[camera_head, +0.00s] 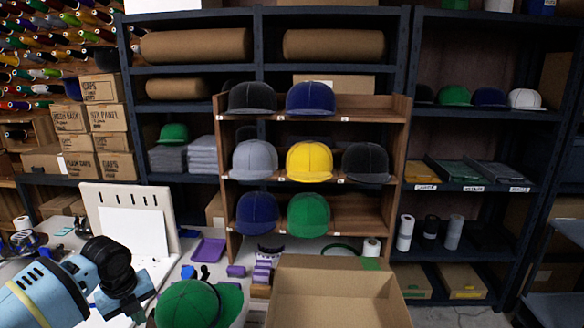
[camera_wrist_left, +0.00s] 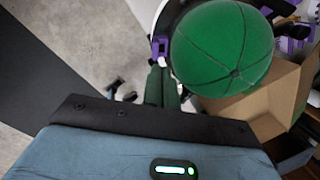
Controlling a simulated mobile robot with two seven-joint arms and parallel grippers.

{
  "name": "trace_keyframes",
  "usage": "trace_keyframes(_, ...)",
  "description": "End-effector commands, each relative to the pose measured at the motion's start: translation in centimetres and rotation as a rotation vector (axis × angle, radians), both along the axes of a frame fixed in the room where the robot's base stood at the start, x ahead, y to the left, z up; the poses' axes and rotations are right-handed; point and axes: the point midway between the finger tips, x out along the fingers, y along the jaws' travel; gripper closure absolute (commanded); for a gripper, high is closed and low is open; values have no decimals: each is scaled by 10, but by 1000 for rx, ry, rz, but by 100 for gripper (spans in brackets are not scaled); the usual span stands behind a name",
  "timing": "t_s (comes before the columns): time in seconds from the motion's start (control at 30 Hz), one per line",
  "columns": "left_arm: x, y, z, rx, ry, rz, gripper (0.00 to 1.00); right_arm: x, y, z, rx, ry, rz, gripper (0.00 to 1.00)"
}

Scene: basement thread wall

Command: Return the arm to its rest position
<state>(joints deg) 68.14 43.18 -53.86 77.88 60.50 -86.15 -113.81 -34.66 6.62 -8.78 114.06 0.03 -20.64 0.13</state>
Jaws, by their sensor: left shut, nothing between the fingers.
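My left arm (camera_head: 45,295) comes in from the lower left of the head view, with its blue forearm and black wrist over the left of the worktable. In the left wrist view, my left gripper (camera_wrist_left: 162,75) is shut, its two fingers together with nothing between them. A green cap (camera_head: 192,304) is at the bottom of the head view, just right of my wrist. The cap also shows in the left wrist view (camera_wrist_left: 225,48), right of the fingertips. My right gripper is not in view.
An open cardboard box (camera_head: 335,300) stands at front centre, right of the green cap. A wooden cap rack (camera_head: 400,150) holds several caps behind it. A white pegboard stand (camera_head: 140,225) stands behind my left wrist. A purple tray (camera_head: 208,250) lies on the table.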

Motion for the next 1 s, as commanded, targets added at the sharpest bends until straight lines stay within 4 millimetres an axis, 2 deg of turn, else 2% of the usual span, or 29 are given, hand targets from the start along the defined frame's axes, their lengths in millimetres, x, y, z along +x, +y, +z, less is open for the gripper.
trace_keyframes(0.03,0,0,9,0,-6,0,100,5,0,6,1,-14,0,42)
trace_keyframes(0.1,-1,0,11,0,-4,0,100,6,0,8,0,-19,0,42)
trace_keyframes(0.4,-2,-1,7,-1,1,1,100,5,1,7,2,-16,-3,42)
trace_keyframes(0.47,-5,-6,2,-3,5,4,100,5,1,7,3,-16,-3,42)
trace_keyframes(0.57,-16,-23,-17,-17,19,28,100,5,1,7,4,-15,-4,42)
trace_keyframes(0.67,-37,-51,-46,-42,38,81,100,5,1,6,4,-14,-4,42)
trace_keyframes(0.8,-77,-95,-87,-97,62,200,100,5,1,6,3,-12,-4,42)
trace_keyframes(1.0,-138,-145,-126,-189,93,418,100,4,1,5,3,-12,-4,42)
